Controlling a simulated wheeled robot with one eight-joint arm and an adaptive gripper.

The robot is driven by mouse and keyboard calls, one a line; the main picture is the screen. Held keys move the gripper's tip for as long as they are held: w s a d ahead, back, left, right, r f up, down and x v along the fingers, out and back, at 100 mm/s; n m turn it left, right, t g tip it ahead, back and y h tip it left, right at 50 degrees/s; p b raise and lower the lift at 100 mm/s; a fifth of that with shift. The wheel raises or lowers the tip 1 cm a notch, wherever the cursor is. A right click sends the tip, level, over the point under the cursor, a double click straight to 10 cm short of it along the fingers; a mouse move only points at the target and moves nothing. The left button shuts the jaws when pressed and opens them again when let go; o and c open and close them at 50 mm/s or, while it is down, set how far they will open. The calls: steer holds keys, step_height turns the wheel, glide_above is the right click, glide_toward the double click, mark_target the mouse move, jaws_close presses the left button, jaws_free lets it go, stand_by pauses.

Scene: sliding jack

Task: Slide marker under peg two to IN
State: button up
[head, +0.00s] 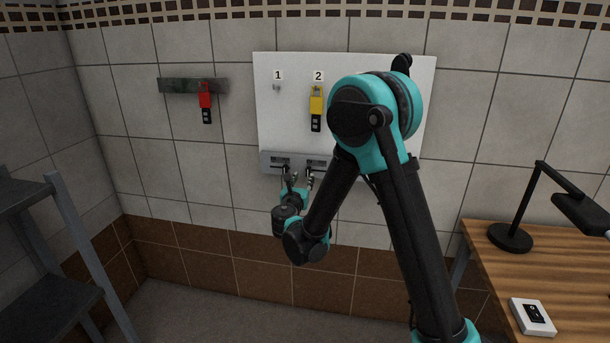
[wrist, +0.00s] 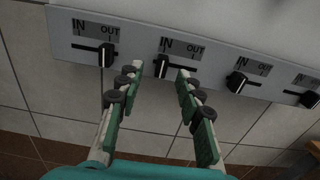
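A grey strip (head: 268,168) with slots labelled IN (left) and OUT (right) runs along the foot of the white board. The second marker from the left (wrist: 163,66), in line with peg two (head: 317,88), is black with a pale edge and sits at the left, IN end of its slot. My gripper (wrist: 160,73) is open, one finger to each side of this marker in the picture. I see no contact and cannot tell the depth. In the head view my gripper (head: 298,178) is just below the strip, partly hidden by my arm.
The first marker (wrist: 106,54) is at OUT, the third (wrist: 238,81) at IN. A yellow padlock (head: 316,103) with a black tag hangs under number 2; peg one (head: 277,87) is bare. A red padlock (head: 205,99) hangs on a dark rail. A desk (head: 480,250) stands right.

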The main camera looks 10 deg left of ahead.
steer(key=s, duration=0.6)
steer(key=shift+s+a, duration=0.1)
steer(key=s+d+f+m+g+h, duration=0.1)
steer(key=s+d+f+m+g, duration=0.15)
steer(key=d+m, duration=0.55)
steer(key=s+d+f+m+g+h, duration=0.1)
steer(key=d+m+g+h, duration=0.2)
steer(key=d, duration=0.8)
steer(key=s+d+f+m+g, duration=0.2)
steer(key=d+m+g, duration=0.1)
steer(key=d+m, duration=0.55)
steer(key=s+d+f+m+g+y, duration=0.1)
steer(key=s+d+f+m, duration=0.1)
steer(key=s+m, duration=0.3)
steer(key=s+d+f+m+g+y, duration=0.2)
steer(key=s+m, duration=0.3)
steer(key=s, duration=0.3)
steer(key=s+d+f+m+g+y, duration=0.1)
steer(key=s+d+f+m+g, duration=0.1)
steer(key=s+m, duration=0.4)
steer(key=shift+s+d+f+y, duration=0.3)
steer(key=shift+s+d+f, duration=0.3)
steer(key=shift+d, duration=0.2)
